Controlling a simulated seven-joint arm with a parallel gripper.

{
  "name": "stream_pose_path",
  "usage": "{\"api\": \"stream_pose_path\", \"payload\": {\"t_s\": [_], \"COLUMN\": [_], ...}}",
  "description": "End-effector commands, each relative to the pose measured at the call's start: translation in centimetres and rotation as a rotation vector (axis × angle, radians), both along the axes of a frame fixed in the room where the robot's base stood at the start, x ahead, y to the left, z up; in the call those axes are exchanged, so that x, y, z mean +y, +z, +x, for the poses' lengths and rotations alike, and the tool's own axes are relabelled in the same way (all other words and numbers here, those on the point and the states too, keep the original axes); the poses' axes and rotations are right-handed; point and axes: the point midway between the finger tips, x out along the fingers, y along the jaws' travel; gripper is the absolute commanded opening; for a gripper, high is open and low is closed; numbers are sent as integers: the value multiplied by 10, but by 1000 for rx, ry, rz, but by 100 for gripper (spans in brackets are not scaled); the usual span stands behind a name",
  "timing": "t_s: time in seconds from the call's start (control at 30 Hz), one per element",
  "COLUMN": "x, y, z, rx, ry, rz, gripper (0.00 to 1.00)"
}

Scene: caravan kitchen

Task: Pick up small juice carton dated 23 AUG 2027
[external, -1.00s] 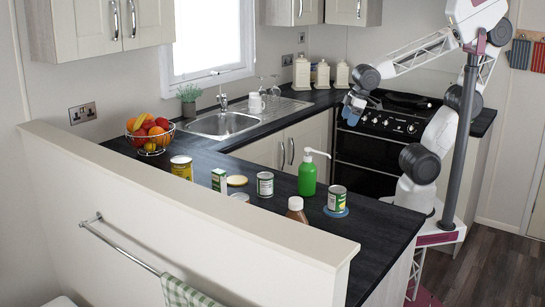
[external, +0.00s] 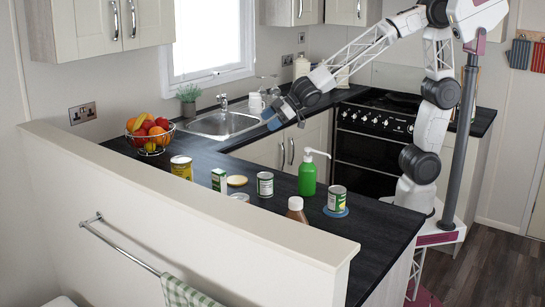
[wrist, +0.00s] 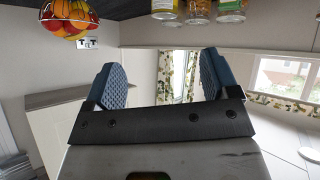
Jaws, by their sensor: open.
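A small green-and-white carton (external: 219,180) stands upright on the dark counter, between a yellow tin and a pale round lid. Its printed date is too small to read. My gripper (external: 274,121) is in the air near the right side of the sink, behind and to the right of the carton and well apart from it. In the wrist view my gripper (wrist: 160,76) shows two blue pads spread wide with nothing between them. I cannot make out the carton in the wrist view.
A fruit bowl (external: 150,137) is at left. A low wall (external: 190,225) runs in front.

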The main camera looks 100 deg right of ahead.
Motion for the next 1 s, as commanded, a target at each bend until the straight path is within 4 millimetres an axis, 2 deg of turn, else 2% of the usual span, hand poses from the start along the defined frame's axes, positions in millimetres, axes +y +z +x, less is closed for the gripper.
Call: {"api": "stream_pose_path", "payload": {"t_s": [0.03,0.2,0.5,0.73,1.0], "x": [6,30,77,112,129], "y": [-5,-19,-56,-88,-107], "z": [15,60,124,155,166], "rx": [-17,-79,-147,-160,-156], "ry": [28,133,342,496,581], "rz": [6,41,137,223,275], "gripper": [81,81,81,81,81]}}
